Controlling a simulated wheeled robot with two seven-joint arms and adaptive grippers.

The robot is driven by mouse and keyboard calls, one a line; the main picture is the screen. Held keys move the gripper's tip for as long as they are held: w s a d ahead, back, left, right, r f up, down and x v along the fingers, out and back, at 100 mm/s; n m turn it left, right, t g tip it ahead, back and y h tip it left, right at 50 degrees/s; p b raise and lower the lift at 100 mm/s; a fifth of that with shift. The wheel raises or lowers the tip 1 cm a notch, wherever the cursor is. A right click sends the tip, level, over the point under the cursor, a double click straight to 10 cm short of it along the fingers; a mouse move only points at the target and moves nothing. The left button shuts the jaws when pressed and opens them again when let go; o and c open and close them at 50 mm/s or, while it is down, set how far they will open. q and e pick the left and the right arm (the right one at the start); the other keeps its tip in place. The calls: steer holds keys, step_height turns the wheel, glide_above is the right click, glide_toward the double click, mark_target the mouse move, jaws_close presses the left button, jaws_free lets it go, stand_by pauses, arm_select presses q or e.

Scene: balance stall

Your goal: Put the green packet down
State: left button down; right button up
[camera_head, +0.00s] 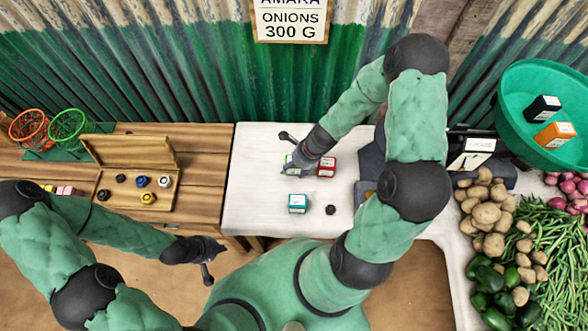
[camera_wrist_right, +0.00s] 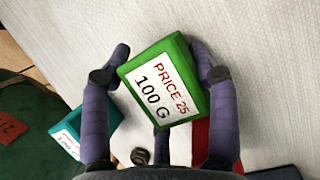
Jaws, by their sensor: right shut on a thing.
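The green packet (camera_wrist_right: 165,85), labelled "PRICE 25, 100 G", is between the fingers of my right gripper (camera_wrist_right: 160,72), which is shut on it. In the head view the green packet (camera_head: 289,159) is mostly hidden by my right gripper (camera_head: 293,156), over the white table (camera_head: 256,187). I cannot tell whether its underside touches the table. A red packet (camera_head: 327,167) is close to its right. My left gripper (camera_head: 211,260) is empty, its fingers apart, in front of the wooden bench.
A teal packet (camera_head: 298,203) and a small dark weight (camera_head: 330,209) are on the white table's front part. A scale with a green pan (camera_head: 518,83) holding black and orange packets stands right, near vegetables. The wooden bench (camera_head: 205,165) bears an open weight box (camera_head: 126,196). White cloth left is clear.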

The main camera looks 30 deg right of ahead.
steer(key=shift+f, duration=0.2)
steer(key=shift+f, duration=0.1)
steer(key=o, duration=1.2)
steer(key=shift+r, duration=0.3)
steer(key=p+v, duration=0.7)
steer(key=v, duration=0.4)
steer(key=shift+s+d+r+p, duration=0.2)
steer(key=shift+r+p, duration=0.1)
steer(key=shift+p, duration=0.05)
